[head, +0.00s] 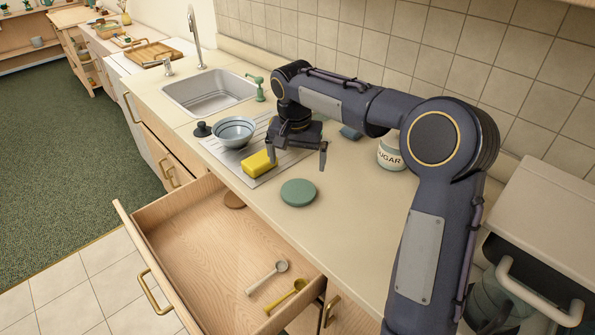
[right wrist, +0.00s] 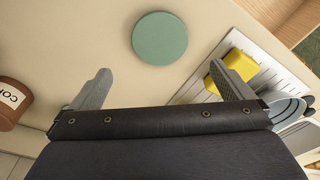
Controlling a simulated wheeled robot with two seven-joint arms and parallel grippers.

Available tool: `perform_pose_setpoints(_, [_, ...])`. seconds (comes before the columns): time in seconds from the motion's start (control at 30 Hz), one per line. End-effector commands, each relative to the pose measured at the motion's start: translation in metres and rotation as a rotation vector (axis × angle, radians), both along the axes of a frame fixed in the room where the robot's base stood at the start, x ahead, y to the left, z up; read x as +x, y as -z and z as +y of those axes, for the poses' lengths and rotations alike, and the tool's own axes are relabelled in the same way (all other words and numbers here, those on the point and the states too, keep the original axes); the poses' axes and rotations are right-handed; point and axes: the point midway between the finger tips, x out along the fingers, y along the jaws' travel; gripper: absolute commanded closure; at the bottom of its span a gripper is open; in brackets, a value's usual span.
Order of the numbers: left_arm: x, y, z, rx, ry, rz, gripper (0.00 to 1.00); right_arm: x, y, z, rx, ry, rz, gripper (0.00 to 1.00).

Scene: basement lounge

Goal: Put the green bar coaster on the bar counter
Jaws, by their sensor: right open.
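The green coaster (head: 298,192) is a flat round disc lying on the cream bar counter (head: 345,225), near its front edge above the open drawer. It also shows in the right wrist view (right wrist: 160,38), beyond the fingertips and between their lines. My right gripper (head: 297,160) is open and empty above the counter, behind the coaster in the head view and apart from it. Its two fingers show in the right wrist view (right wrist: 160,82). My left gripper is not in view.
A yellow sponge (head: 258,163) lies close to one right finger, on the drainboard with a striped bowl (head: 234,132). A sugar canister (head: 391,152) stands behind. An open drawer (head: 205,245) holding scoops juts out below the counter. A sink (head: 208,92) is farther left.

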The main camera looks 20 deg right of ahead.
Motion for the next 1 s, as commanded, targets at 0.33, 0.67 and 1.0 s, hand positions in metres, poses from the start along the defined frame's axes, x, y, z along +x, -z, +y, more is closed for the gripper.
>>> perform_pose_setpoints(0.33, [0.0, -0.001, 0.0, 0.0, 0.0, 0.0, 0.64, -0.011, -0.022, 0.0, 0.007, -0.017, -0.008, 0.0])
perform_pose_setpoints(0.67, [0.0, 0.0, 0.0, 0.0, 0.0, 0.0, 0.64, -0.161, -0.046, 0.0, 0.128, -0.291, -0.17, 0.0])
perform_pose_setpoints(1.0, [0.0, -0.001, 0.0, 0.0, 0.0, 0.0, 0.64, -0.293, 0.009, 0.039, 0.234, -0.485, -0.415, 0.0])
